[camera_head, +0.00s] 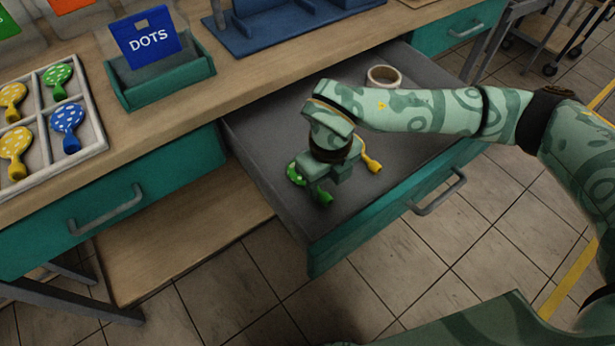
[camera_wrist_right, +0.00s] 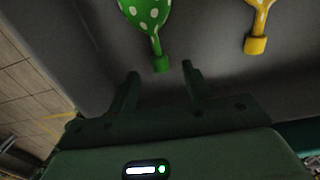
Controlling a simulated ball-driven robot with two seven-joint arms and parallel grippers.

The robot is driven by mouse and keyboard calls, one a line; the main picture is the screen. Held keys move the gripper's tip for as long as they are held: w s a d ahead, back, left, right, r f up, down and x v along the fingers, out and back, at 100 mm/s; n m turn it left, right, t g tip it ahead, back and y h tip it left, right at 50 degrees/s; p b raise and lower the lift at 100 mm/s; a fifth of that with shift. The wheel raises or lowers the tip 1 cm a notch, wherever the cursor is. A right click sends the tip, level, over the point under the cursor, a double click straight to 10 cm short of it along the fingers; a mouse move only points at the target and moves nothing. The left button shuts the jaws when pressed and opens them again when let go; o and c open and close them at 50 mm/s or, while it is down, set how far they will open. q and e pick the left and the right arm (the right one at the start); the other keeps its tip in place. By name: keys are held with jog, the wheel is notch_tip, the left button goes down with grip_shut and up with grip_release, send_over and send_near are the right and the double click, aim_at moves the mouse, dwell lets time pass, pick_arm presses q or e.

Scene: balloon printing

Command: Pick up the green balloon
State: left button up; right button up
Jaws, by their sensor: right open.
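A green balloon with white dots (camera_head: 295,174) lies in the open drawer, partly hidden by my right gripper in the head view. Its round body and neck also show in the right wrist view (camera_wrist_right: 148,14), just ahead of the fingertips. My right gripper (camera_head: 318,194) is over the drawer beside this balloon. In the wrist view its two fingers (camera_wrist_right: 160,78) are apart, with nothing between them and the balloon's neck end just beyond. A yellow dotted balloon (camera_head: 371,164) lies to the right in the same drawer. My left gripper is not in view.
The open drawer (camera_head: 262,172) also holds a roll of tape (camera_head: 384,77) at its back. On the counter, a white divided tray (camera_head: 98,143) holds several dotted balloons. A green holder (camera_head: 161,83) with a blue DOTS card (camera_head: 149,38) stands near it.

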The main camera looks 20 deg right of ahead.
aim_at(326, 196)
notch_tip(326, 196, down, 5)
jog(key=shift+s+r+b, duration=0.1)
jog(key=shift+s+b, duration=0.05)
jog(key=shift+b, duration=0.95)
jog(key=shift+r, duration=0.1)
jog(key=shift+c, duration=0.6)
jog(key=c, duration=0.7)
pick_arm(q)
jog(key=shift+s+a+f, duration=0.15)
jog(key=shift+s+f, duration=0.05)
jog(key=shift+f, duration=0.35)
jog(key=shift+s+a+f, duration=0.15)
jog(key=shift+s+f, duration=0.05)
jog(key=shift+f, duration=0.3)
pick_arm(e)
jog(key=shift+c, duration=0.2)
